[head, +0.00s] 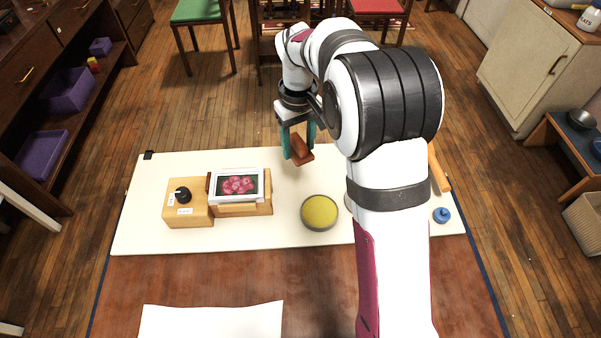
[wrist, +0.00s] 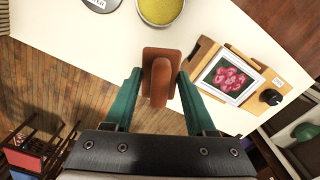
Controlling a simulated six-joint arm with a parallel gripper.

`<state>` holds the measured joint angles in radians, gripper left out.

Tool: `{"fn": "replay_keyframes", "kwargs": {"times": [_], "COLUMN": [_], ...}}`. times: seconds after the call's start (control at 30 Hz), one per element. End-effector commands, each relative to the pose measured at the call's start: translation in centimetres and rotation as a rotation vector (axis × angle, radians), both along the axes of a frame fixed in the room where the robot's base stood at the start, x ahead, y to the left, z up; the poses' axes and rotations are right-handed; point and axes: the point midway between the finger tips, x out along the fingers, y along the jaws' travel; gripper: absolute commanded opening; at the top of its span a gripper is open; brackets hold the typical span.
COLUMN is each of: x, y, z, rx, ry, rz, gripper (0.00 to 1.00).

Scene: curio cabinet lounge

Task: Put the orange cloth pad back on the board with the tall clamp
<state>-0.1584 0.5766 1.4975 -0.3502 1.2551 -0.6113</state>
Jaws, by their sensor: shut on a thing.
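My gripper (head: 299,143) is shut on an orange-brown pad (head: 302,154), held above the far edge of the cream table top. In the wrist view the pad (wrist: 149,55) is a flat rectangle with a rounded raised grip, and the green fingers of my gripper (wrist: 160,88) close on either side of that grip. A wooden board (head: 262,206) stands left of the gripper, with a framed flower picture (head: 238,185) resting on it. I cannot make out a tall clamp on any board. My arm hides part of the table's right side.
A round tin with yellow contents (head: 319,212) stands below the gripper in the head view. A wooden block with a black knob (head: 189,212) adjoins the board. A blue knobbed thing (head: 441,215) lies at the right. White paper (head: 211,321) lies in front.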

Motion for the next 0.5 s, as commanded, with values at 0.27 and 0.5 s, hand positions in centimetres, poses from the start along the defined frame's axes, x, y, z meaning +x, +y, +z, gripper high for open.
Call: {"fn": "replay_keyframes", "kwargs": {"times": [0.27,0.5], "x": [-0.2,1.4], "y": [-11.3,-8.8], "z": [-3.1,-6.1], "rx": [0.001,0.001], "ry": [0.001,0.002], "rz": [-0.375,-0.420], "gripper": [0.00,0.00]}}
